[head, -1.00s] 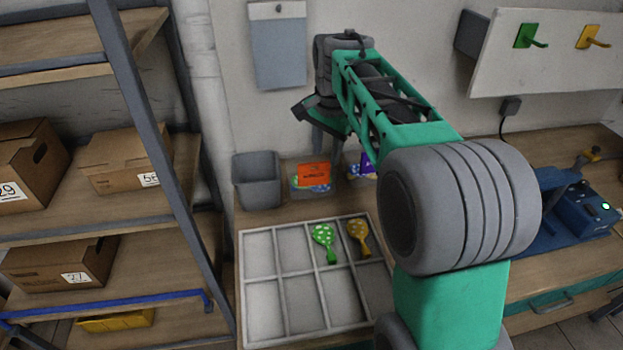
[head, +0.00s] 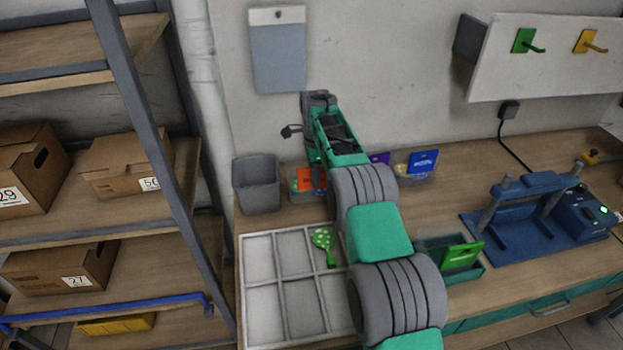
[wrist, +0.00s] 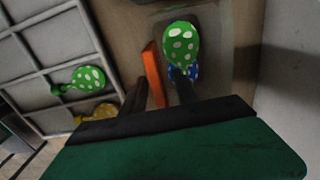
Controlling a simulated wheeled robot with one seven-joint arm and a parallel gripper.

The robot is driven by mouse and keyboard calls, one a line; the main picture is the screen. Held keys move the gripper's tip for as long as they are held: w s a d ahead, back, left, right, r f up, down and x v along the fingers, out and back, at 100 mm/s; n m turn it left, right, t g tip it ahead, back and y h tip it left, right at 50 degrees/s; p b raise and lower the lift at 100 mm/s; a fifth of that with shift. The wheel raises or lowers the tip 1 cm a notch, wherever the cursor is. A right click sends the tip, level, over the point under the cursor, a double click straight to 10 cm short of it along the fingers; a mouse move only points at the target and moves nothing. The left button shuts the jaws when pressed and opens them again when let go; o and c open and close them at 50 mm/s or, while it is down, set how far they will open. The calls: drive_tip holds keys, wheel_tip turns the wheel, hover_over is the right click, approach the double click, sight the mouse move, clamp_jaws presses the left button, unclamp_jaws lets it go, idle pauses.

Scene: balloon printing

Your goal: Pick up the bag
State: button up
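No thing in view is clearly a bag. My gripper (wrist: 163,92) is open in the wrist view, its two dark fingers apart, pointing into a small bin. An orange card (wrist: 154,72) stands at the bin's edge, near the left finger; it also shows in the head view (head: 306,180). A green balloon with white dots (wrist: 180,45) and a blue dotted balloon (wrist: 185,72) lie in the bin, by the right finger. I cannot tell whether the fingers touch anything. In the head view my arm hides the gripper and part of the bin.
A grey bin (head: 257,185) stands left of the orange-card bin. In front is a white divided tray (head: 262,298) with a green balloon (head: 324,245). A bin with a blue card (head: 422,163) and a blue press (head: 540,215) are to the right. A shelf with boxes is left.

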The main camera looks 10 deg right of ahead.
drive_tip(key=shift+f, duration=0.35)
clamp_jaws()
idle(0.3)
